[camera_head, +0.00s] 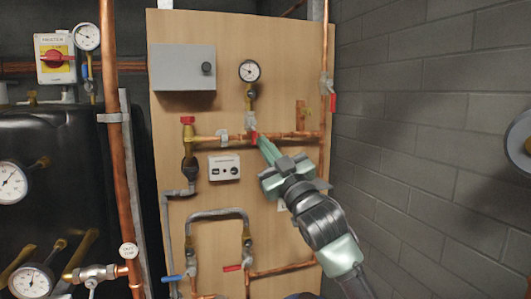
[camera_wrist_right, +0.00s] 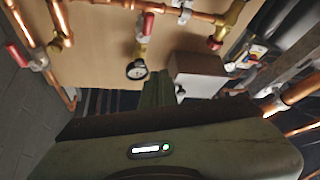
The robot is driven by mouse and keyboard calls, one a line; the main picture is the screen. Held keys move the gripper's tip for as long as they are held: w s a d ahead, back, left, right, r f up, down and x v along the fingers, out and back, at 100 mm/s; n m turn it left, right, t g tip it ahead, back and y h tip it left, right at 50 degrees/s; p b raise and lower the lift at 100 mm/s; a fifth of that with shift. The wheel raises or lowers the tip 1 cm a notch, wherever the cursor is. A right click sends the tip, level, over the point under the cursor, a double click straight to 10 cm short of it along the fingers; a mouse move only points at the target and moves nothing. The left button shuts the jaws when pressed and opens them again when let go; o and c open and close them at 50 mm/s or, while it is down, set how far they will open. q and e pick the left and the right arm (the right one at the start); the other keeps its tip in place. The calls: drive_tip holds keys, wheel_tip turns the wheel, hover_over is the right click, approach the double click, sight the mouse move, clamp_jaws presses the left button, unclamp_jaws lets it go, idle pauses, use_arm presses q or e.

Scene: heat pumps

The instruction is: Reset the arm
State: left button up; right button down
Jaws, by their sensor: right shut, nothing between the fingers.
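My right arm reaches in from the lower right in the head view. Its green right gripper (camera_head: 261,140) is shut and empty, with the tips pointing up and left at the board. The tips appear close to a small red valve handle (camera_head: 253,138) on the copper pipe; whether they touch it I cannot tell. In the right wrist view the shut fingers (camera_wrist_right: 158,88) are dark and narrow, and a red handle (camera_wrist_right: 148,25) shows beyond them. My left gripper is not in view.
The wooden board (camera_head: 280,70) carries a grey box (camera_head: 183,67), a pressure gauge (camera_head: 249,71), a white control panel (camera_head: 224,168) and several copper pipes and valves. A black tank (camera_head: 70,140) stands at left. A grey block wall (camera_head: 430,100) closes the right side.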

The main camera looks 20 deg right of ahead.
drive_tip(key=shift+d+f, duration=0.15)
drive_tip(key=shift+d, duration=0.15)
